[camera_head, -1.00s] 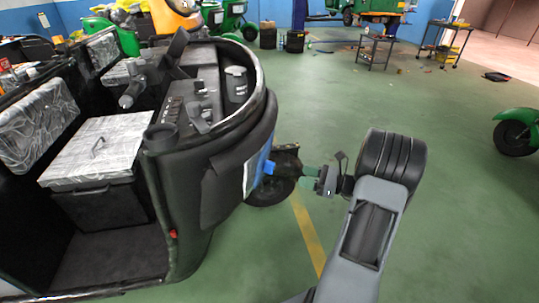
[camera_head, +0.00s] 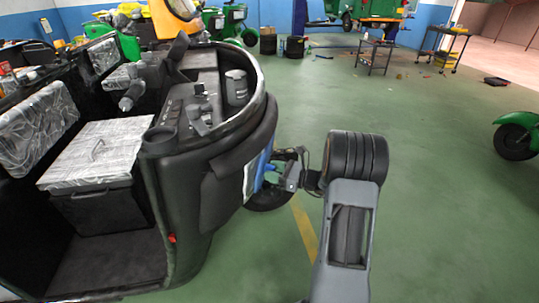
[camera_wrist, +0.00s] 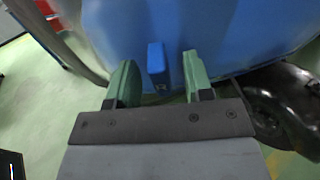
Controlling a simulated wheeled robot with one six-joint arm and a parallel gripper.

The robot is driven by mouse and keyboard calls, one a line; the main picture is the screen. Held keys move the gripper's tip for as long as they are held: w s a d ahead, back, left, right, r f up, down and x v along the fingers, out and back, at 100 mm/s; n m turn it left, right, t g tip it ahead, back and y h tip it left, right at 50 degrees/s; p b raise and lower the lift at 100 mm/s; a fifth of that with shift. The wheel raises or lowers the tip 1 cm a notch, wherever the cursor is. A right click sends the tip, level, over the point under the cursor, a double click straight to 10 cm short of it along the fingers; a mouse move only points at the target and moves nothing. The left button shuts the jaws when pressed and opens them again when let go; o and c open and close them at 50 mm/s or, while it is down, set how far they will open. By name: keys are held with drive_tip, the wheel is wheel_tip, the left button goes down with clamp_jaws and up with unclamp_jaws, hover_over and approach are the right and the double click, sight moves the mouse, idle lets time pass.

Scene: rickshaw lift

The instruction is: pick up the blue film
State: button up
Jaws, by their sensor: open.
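The blue film shows as a smooth blue surface (camera_wrist: 225,35) filling the top of the wrist view. A small blue tab (camera_wrist: 156,58) stands out from its lower part. In the head view a strip of the blue film (camera_head: 258,170) shows on the front of the black rickshaw (camera_head: 195,185). My gripper (camera_wrist: 158,75) is open, its two green fingers on either side of the tab, with gaps on both sides. In the head view my gripper (camera_head: 288,178) is close to the rickshaw's front, and its fingertips are hard to make out.
A black wheel (camera_wrist: 275,105) and fender lie to the right below the blue surface in the wrist view. The green floor (camera_head: 430,210) right of my arm is clear. Carts (camera_head: 375,53), a green vehicle (camera_head: 515,133) and other rickshaws stand farther off.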

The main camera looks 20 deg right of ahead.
drive_tip(key=shift+w+a, duration=0.2)
clamp_jaws()
idle(0.4)
